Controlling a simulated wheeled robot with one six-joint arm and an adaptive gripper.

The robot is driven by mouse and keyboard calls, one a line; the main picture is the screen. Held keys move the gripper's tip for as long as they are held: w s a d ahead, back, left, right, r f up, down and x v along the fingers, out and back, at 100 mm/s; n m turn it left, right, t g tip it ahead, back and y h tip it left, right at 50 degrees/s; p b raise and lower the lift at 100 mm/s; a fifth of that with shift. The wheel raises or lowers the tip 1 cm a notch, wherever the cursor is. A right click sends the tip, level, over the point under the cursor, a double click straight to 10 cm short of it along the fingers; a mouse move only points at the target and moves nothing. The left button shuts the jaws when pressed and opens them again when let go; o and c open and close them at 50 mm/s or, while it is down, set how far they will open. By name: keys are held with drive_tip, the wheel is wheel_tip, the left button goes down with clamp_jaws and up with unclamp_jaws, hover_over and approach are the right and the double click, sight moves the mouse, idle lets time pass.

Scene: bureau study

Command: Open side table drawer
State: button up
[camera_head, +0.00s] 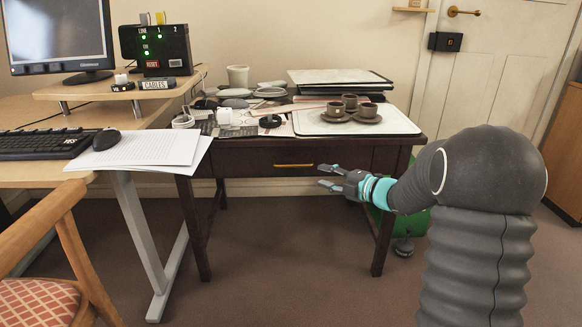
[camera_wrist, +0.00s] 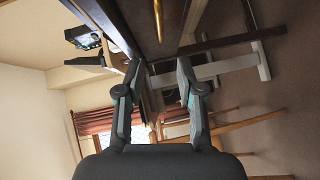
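The dark wooden side table (camera_head: 245,157) stands against the wall in the middle of the head view. Its drawer front (camera_head: 345,157) is closed and carries a thin brass bar handle (camera_head: 293,165). The drawer front also shows at the top of the wrist view (camera_wrist: 140,15), with its brass handle (camera_wrist: 158,18) upright there. My gripper (camera_head: 325,176) is open and empty, in front of the drawer, to the right of the handle and slightly lower. In the wrist view its two fingers (camera_wrist: 158,68) are spread apart, with the handle beyond them and not between them.
Cups (camera_head: 350,103) and trays crowd the tabletop. A desk with a monitor (camera_head: 58,30), keyboard (camera_head: 45,144) and papers (camera_head: 150,148) stands left, with a wooden chair (camera_head: 45,290) before it. A green object (camera_head: 405,222) sits behind the right leg. Floor (camera_head: 285,270) in front is clear.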

sight(291, 166)
drive_tip(key=x, duration=1.3)
drive_tip(key=shift+w+a, duration=0.2)
drive_tip(key=shift+w, duration=0.15)
drive_tip(key=shift+c, duration=0.2)
clamp_jaws()
